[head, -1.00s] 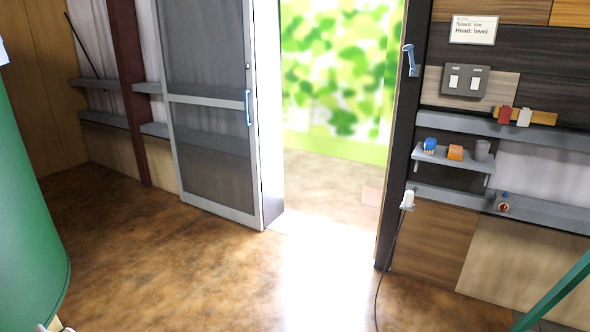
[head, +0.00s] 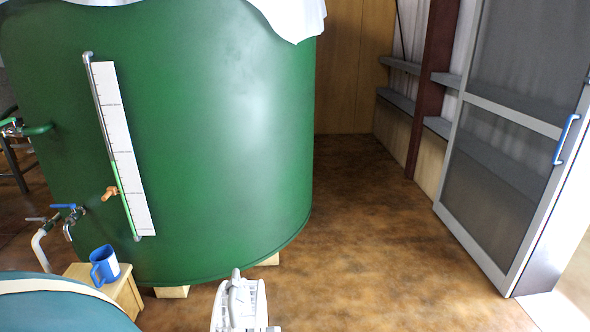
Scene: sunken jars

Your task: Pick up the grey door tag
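The grey door tag does not show in the head view now. The sliding door (head: 505,130), with a mesh panel, grey frame and blue handle (head: 566,139), stands at the right. No tag can be made out on it. A white and grey part of my own, seemingly my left gripper (head: 238,298), shows at the bottom middle, over the floor in front of the green tank. Its fingers are not clear enough to tell open from shut. My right gripper is not in view.
A large green tank (head: 225,130) with a white level scale (head: 122,150) fills the left. A blue mug (head: 104,266) stands on a wooden stool (head: 126,290) beside it. A teal rounded surface (head: 60,305) is at the lower left. The brown floor (head: 370,240) between tank and door is clear.

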